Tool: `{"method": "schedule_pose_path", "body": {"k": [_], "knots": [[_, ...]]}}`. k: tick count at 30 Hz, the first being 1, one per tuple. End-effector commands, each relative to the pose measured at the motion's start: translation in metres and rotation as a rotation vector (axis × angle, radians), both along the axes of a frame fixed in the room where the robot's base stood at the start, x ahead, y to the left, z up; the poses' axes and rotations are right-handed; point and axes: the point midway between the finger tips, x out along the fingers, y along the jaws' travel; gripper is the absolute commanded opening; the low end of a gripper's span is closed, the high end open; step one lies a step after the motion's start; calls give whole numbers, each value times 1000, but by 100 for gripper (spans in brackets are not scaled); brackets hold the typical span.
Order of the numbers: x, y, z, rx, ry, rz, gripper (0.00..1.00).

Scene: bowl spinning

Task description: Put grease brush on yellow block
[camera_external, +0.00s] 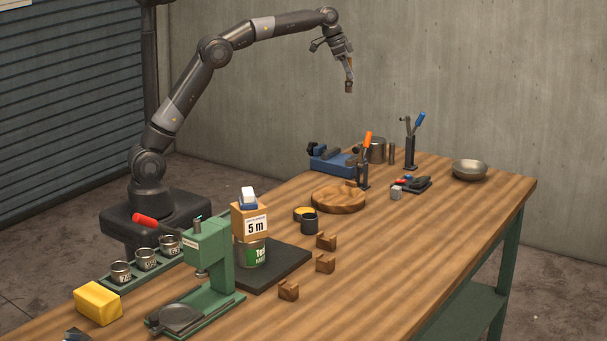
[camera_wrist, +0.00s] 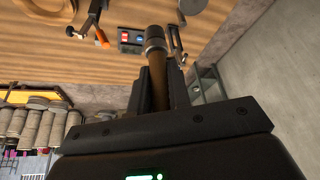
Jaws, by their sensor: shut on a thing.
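The grease brush (camera_external: 348,86) hangs below my gripper (camera_external: 349,64), high above the far part of the bench. My gripper is shut on its brown handle. In the wrist view the brush (camera_wrist: 154,42) stands between the dark fingers of my gripper (camera_wrist: 158,80), its grey-banded end beyond the fingertips. The yellow block (camera_external: 98,303) lies at the near left of the bench, left of the green press, far from my gripper. Its top is bare. The wrist view does not clearly show the block.
The green press (camera_external: 209,262), a box marked 5 m (camera_external: 250,221) on a can (camera_external: 250,252) and a tray of small tins (camera_external: 147,259) stand near the block. The right front is clear.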

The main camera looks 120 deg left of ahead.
Motion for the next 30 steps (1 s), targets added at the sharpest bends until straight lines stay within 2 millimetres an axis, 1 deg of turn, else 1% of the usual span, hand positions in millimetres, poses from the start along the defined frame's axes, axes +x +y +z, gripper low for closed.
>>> {"method": "schedule_pose_path", "body": {"k": [8, 11, 14, 17, 18, 20, 21, 23, 24, 26, 27, 29, 30], "knots": [[47, -39, 1, -3, 0, -77, 0], [70, -61, 0, -4, -1, -115, 0], [100, -91, 0, -5, -1, -169, 0], [133, -131, 0, -7, 0, -233, 0], [146, -148, 0, -8, 0, -260, 0], [165, -175, -1, -10, 0, -301, 0], [177, -194, -1, -10, 1, -329, 0], [193, -222, -1, -11, 2, -371, 0], [204, -242, -1, -11, 2, -398, 0], [218, -272, -1, -12, 1, -438, 0], [227, -292, -1, -12, 1, -466, 0], [239, -323, -1, -14, 2, -509, 0], [246, -344, -1, -13, 2, -536, 0]]}}
